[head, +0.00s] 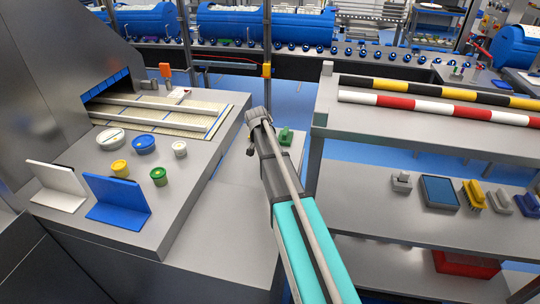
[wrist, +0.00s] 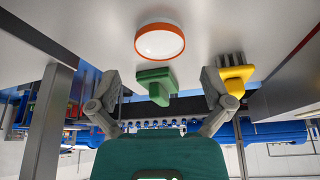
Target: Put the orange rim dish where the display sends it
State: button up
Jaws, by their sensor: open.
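The orange rim dish (wrist: 160,42) shows in the wrist view, round and white inside, on a pale surface that fills the top of that picture. I cannot make it out in the head view, where my arm covers part of the low bench. My gripper (wrist: 160,82) is open and empty, its fingers apart to either side below the dish in the picture, not touching it. In the head view my gripper (head: 258,118) is over the low bench, beside a green block-like thing (head: 285,137). I cannot pick out a readable display.
The green thing (wrist: 157,84) shows between my fingers in the wrist view; a yellow one (wrist: 236,74) is by the right finger. At left, a steel counter (head: 195,190) bears dishes, small pots, a white bracket (head: 58,188) and a blue bracket (head: 118,200). Shelves (head: 400,228) stand right.

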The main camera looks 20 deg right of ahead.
jog(key=shift+b+x, duration=2.3)
jog(key=shift+x, duration=0.3)
jog(key=shift+w+d+r, duration=0.1)
jog(key=c, duration=1)
jog(key=shift+o, duration=0.2)
jog(key=shift+r, duration=0.1)
notch_tip(320, 180, up, 3)
jog(key=p, duration=0.3)
jog(key=s+a+r+p, duration=0.3)
jog(key=s+r+p, duration=0.6)
jog(key=s, duration=0.4)
jog(key=shift+s+r+p, duration=0.35)
jog(key=shift+r+p, duration=0.05)
jog(key=shift+p, duration=0.15)
